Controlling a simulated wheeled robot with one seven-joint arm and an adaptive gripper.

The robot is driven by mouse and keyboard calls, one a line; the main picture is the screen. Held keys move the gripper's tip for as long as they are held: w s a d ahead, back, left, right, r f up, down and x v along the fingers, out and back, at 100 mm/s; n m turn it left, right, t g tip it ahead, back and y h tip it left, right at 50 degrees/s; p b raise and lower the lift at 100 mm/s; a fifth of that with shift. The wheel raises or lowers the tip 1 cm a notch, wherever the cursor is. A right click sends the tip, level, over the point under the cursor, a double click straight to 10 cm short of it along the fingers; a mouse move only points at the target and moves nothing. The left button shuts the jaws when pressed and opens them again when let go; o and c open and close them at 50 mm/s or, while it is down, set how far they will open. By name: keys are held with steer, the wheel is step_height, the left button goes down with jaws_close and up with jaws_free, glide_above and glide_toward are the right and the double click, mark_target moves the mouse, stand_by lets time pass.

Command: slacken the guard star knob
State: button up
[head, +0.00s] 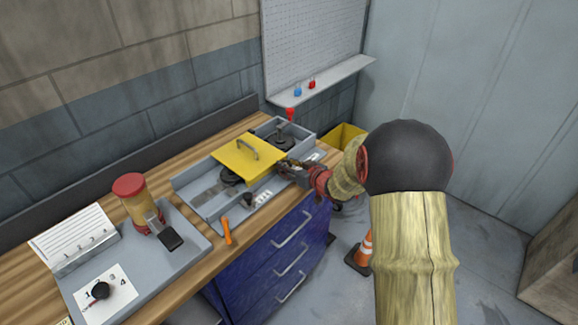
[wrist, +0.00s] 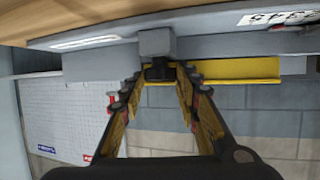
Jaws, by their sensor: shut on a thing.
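The yellow guard (head: 240,155), a flat plate with a grey handle, lies over the grey runout tray (head: 185,190). My gripper (head: 284,165) is at the right edge of the guard. In the wrist view my gripper (wrist: 160,74) has its two fingertips on either side of a small dark knob (wrist: 159,70), which I take for the guard star knob, and is shut on it. The knob sits against a grey block (wrist: 157,42), with the yellow guard (wrist: 235,70) beside it. In the head view the gripper hides the knob, and its star shape is not clear.
An orange-handled tool (head: 227,231) lies at the bench's front edge. A dark knob (head: 248,199) stands on the tray's front. A traffic cone (head: 365,250) stands on the floor.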

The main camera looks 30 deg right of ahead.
steer(key=shift+d+r+n+y+p, duration=0.15)
steer(key=shift+n+y+p, duration=0.25)
steer(key=shift+p, duration=0.8)
steer(key=shift+d+y+p, duration=0.1)
steer(key=shift+y+p, duration=0.2)
steer(key=shift+p, duration=0.3)
steer(key=n+y+p, duration=0.1)
steer(key=p, duration=0.1)
steer(key=n+y+p, duration=0.1)
steer(key=p, duration=0.1)
steer(key=shift+d+r+g, duration=0.1)
steer(key=shift+d+g, duration=0.1)
steer(key=shift+g, duration=0.2)
steer(key=n+g+y+p, duration=0.1)
steer(key=n+y+p, duration=0.1)
steer(key=p, duration=0.1)
steer(key=shift+w+d, duration=0.1)
steer(key=shift+w, duration=0.05)
steer(key=shift+w+d+f+n+g+y+p, duration=0.1)
steer(key=shift+n+g+y+p, duration=0.35)
steer(key=shift+n+y+p, duration=0.25)
steer(key=shift+w+d+f+n+g+y+p, duration=0.1)
steer(key=shift+n+g+y+p, duration=0.35)
steer(key=shift+n+y+p, duration=0.2)
steer(key=o, duration=1.1)
steer(key=shift+o, duration=0.2)
